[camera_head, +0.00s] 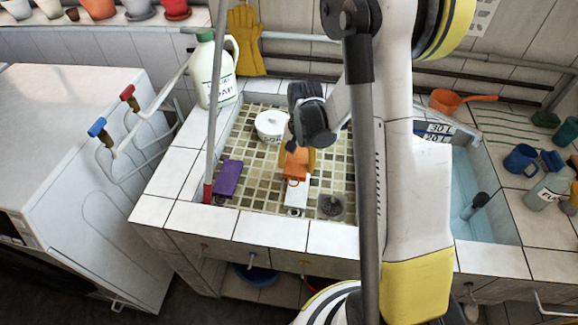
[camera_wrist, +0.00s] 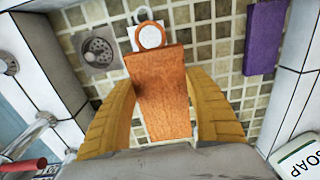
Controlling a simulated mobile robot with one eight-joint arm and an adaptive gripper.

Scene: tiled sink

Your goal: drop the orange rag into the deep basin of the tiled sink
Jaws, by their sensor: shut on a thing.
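The orange rag (camera_head: 296,164) looks like a flat orange block. It also shows in the wrist view (camera_wrist: 161,90), lying between the two yellow fingers of my gripper (camera_wrist: 162,108), which is shut on it. In the head view my gripper (camera_head: 303,158) is over the mosaic-floored basin (camera_head: 250,150) of the tiled sink. I cannot tell the rag's exact height above that floor. The deep basin (camera_head: 463,185), with a pale blue inside, is at the right. My arm hides its left part and the divider between the basins.
In the mosaic basin are a purple block (camera_head: 228,178), a white piece with a ring (camera_head: 297,193), a white pot (camera_head: 271,126) and a drain (camera_head: 331,206). A soap jug (camera_head: 213,72) stands on the rim. A blue mug (camera_head: 521,159) and a bottle (camera_head: 549,190) stand at right.

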